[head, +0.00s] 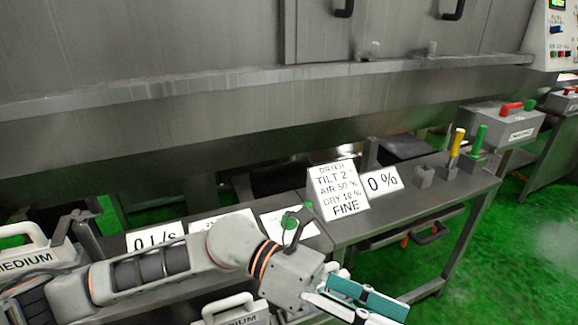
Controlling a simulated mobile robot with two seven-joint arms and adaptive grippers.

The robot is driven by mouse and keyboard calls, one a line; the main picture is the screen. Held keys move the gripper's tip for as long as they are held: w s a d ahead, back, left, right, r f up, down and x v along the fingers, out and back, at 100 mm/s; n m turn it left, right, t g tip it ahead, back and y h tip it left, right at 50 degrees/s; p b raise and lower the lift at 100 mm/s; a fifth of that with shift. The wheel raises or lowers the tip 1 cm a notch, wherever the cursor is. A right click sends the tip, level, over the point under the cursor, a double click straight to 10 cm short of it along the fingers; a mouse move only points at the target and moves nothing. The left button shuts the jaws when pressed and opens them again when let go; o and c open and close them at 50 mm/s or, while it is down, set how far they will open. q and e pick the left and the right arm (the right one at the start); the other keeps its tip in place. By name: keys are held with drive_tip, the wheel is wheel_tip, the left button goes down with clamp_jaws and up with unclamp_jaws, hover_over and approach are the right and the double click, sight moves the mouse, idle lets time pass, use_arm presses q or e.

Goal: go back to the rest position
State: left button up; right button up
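My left arm comes in from the left along the bottom. Its gripper (375,307) with teal-padded fingers hangs low at the bottom middle, in front of the bench, pointing right. Its fingers lie close to each other in this view, and their tips reach near the lower edge, so I cannot tell if they are open or shut. I see no object held in it. My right gripper is not in view.
A metal bench (440,205) bears a sign reading FINE (338,192), a 0 % sign (382,181), a yellow lever (457,143) and a green lever (478,140). A large metal drum housing (200,110) spans behind. Green floor (480,275) is clear at right.

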use_arm(q)
drive_tip(key=w+a+r+n+t+h, duration=0.1)
drive_tip(key=w+r+n+t+h, duration=0.1)
drive_tip(key=w+n+t+h, duration=0.5)
drive_tip(key=w+a+r+n+t+h, duration=0.15)
drive_tip(key=w+n+t, duration=0.3)
drive_tip(key=n, duration=0.65)
drive_tip(key=w+a+f+n+t+y, duration=0.45)
drive_tip(key=a+f+n+t, duration=0.2)
drive_tip(key=n, duration=0.25)
drive_tip(key=w+a+f+n+t+y, duration=0.3)
drive_tip(key=a+f+n+t+y, duration=0.25)
drive_tip(key=f+n, duration=0.3)
drive_tip(key=s+a+f+n+y, duration=0.3)
drive_tip(key=a+f+n+y, duration=0.45)
drive_tip(key=f, duration=0.55)
drive_tip(key=s+a+f+n+g+y, duration=0.1)
drive_tip(key=s+a+f+n+g, duration=0.1)
drive_tip(key=s+a+f, duration=0.3)
drive_tip(key=s+a+f+n+g+y, duration=0.2)
drive_tip(key=s+a+f, duration=0.4)
drive_tip(key=f, duration=0.5)
drive_tip(key=shift+s+n+g, duration=0.45)
drive_tip(key=shift+s+n, duration=0.1)
drive_tip(key=shift+n, duration=0.35)
drive_tip(key=shift+a+r, duration=0.1)
